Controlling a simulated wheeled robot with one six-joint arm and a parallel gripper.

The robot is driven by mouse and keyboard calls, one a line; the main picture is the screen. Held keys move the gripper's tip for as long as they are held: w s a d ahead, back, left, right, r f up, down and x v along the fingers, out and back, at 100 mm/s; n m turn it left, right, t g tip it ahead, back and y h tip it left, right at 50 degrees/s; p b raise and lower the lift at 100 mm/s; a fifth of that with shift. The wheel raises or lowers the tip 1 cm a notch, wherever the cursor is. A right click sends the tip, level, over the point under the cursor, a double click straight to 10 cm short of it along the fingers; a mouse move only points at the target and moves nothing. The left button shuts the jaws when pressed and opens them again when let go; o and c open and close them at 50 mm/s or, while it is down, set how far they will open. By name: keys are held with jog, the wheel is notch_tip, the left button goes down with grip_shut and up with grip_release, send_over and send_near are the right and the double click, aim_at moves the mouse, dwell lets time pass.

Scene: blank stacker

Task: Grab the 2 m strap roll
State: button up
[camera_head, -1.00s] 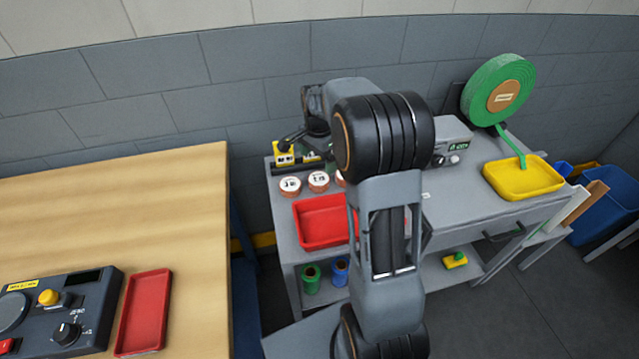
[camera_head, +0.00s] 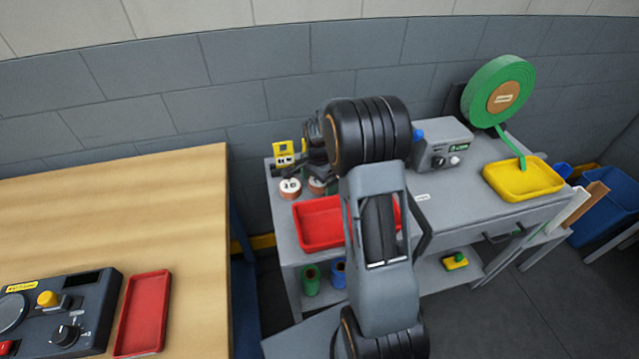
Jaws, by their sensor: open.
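Small copper-coloured rolls with white labelled tops stand in a row at the back left of the grey bench. The leftmost roll (camera_head: 290,189) shows well. The second roll (camera_head: 317,187) is partly covered by my arm, and the third is hidden behind it. The labels are too small to read surely, so I cannot tell which roll is the 2 m one. My gripper (camera_head: 284,171) is open, low over the back of the row, by the yellow block. My wrist hides part of it. I see no roll between its fingers.
A yellow block (camera_head: 284,152) stands behind the rolls. A red tray (camera_head: 318,236) lies in front of them. To the right are a grey control box (camera_head: 441,146), a green strap reel (camera_head: 497,91) and a yellow tray (camera_head: 523,180). A wooden table (camera_head: 110,210) stands left.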

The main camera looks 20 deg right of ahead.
jog(key=c, duration=1)
jog(key=shift+r, duration=0.1)
jog(key=shift+c, duration=0.2)
